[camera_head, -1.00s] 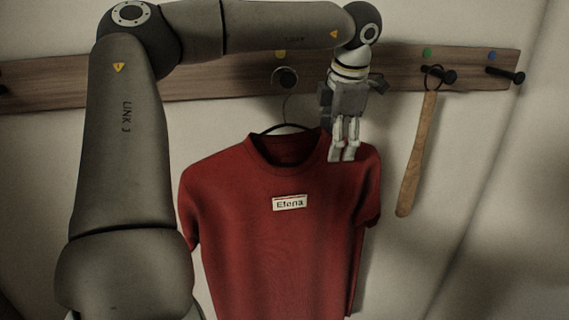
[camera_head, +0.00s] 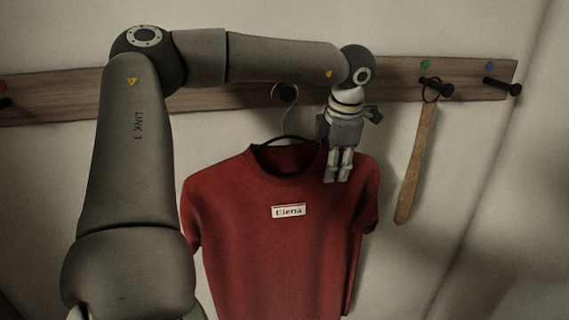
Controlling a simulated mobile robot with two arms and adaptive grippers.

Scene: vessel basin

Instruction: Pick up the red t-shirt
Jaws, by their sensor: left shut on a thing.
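The red t-shirt (camera_head: 270,250) hangs on a hanger (camera_head: 289,125) below a dark peg (camera_head: 285,93) on the wooden wall rail. It bears a white label reading "Elena" (camera_head: 288,211). My left gripper (camera_head: 337,180) points down at the shirt's shoulder, right of the collar, and is shut on the shirt there. The fingertips overlap the red cloth. The hanger's hook reaches up to the peg; I cannot tell whether it still rests on it. The shirt's lower end is out of the picture. My right gripper is not in view.
The wooden rail (camera_head: 60,98) runs across the wall. A wooden stick (camera_head: 412,175) hangs by a loop from a peg (camera_head: 437,90) to the right, near my gripper. Another peg (camera_head: 503,86) at the far right is empty. The wall further right is bare.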

